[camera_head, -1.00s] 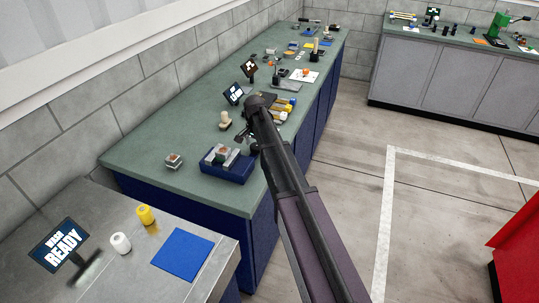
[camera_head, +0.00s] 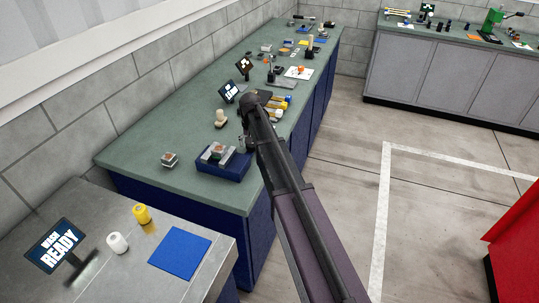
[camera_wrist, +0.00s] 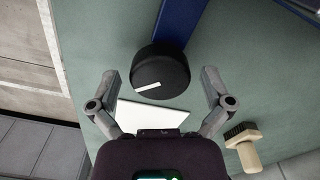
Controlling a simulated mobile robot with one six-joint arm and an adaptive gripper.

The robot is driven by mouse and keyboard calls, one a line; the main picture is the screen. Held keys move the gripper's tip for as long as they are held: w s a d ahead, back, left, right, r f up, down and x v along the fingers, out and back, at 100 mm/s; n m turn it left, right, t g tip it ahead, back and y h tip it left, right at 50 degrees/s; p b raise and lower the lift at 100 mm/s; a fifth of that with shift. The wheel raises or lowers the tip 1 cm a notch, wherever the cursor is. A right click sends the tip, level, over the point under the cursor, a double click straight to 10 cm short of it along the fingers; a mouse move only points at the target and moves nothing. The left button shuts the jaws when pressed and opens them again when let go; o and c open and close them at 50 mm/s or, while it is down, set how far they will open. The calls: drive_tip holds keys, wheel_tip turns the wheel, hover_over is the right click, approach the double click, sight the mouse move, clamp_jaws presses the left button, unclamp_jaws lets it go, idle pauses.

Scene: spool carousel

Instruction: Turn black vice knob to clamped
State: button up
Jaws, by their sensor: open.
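The black vice knob (camera_wrist: 160,72) is a round black cap with a white pointer line, seen in the wrist view beside the blue vice base (camera_wrist: 180,22). The line points toward the lower left of the picture. My gripper (camera_wrist: 160,80) is open, with one finger on each side of the knob and visible gaps between. In the head view the blue vice (camera_head: 223,166) sits at the bench's front edge with a grey and brown part on top. My gripper (camera_head: 244,140) is just behind and right of it, and the knob cannot be made out there.
A white card (camera_wrist: 150,116) lies by the knob. A brush with a wooden handle (camera_wrist: 248,155) lies right of my gripper in the wrist view. A small block (camera_head: 170,160) stands left of the vice. The green bench (camera_head: 140,160) is clear around it.

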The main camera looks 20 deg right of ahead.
drive_tip(key=n, duration=1)
drive_tip(key=shift+n, duration=0.3)
drive_tip(key=n, duration=1)
wheel_tip(320, 180, up, 14)
drive_tip(key=p, duration=1.4)
drive_tip(key=s+r+m+p, duration=0.2)
drive_tip(key=s+m, duration=1.4)
drive_tip(key=s, duration=0.9)
drive_tip(key=shift+s+r+m, duration=0.15)
drive_tip(key=shift+s+m, duration=0.05)
drive_tip(key=shift+m, duration=0.1)
wheel_tip(320, 180, down, 6)
drive_tip(key=s+m+b, duration=0.1)
drive_tip(key=b, duration=0.5)
drive_tip(key=shift+s+f, duration=0.2)
drive_tip(key=shift+s, duration=0.15)
